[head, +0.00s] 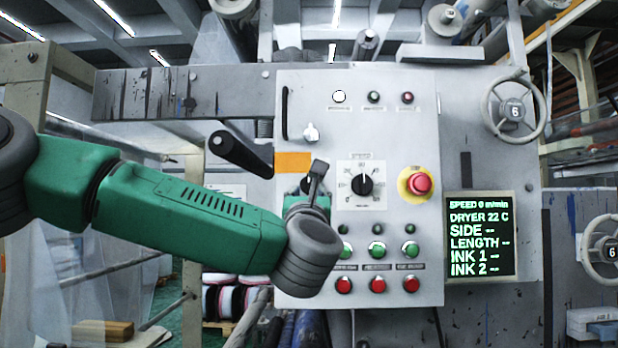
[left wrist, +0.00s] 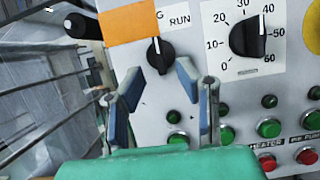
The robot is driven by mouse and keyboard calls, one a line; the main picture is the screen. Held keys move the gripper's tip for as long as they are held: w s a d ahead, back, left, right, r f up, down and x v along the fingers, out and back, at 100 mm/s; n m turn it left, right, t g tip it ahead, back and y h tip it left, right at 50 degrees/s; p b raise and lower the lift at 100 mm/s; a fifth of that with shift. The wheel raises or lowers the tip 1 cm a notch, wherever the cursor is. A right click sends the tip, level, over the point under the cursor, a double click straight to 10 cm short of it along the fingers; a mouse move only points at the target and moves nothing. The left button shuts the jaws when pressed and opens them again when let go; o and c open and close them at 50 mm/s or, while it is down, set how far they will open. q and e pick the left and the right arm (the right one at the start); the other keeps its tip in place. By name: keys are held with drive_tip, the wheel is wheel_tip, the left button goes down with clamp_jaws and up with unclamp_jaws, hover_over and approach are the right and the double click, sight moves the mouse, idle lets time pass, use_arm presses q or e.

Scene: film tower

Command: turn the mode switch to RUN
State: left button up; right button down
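The mode switch (left wrist: 160,56) is a small black knob on the grey control panel, seen in the left wrist view. Its white pointer mark points nearly straight up, toward the letter G of a partly covered label. The RUN label (left wrist: 180,20) lies up and to the right of the knob. My left gripper (left wrist: 158,76) is open, its two blue-padded fingers apart on either side below the knob, with nothing between them. In the head view my left gripper (head: 318,178) is in front of the panel and hides most of the switch. My right gripper is not in view.
The speed dial (head: 362,184) is close to the right of my gripper. A red emergency stop (head: 420,184) on yellow is farther right. Green buttons (head: 377,250) and red buttons (head: 377,285) are below. A black handle (head: 240,154) sticks out at left, beside an orange patch (head: 291,163).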

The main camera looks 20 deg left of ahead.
sight(309, 187)
use_arm(q)
drive_tip(key=shift+p+x, duration=0.65)
drive_tip(key=shift+x, duration=1.3)
clamp_jaws()
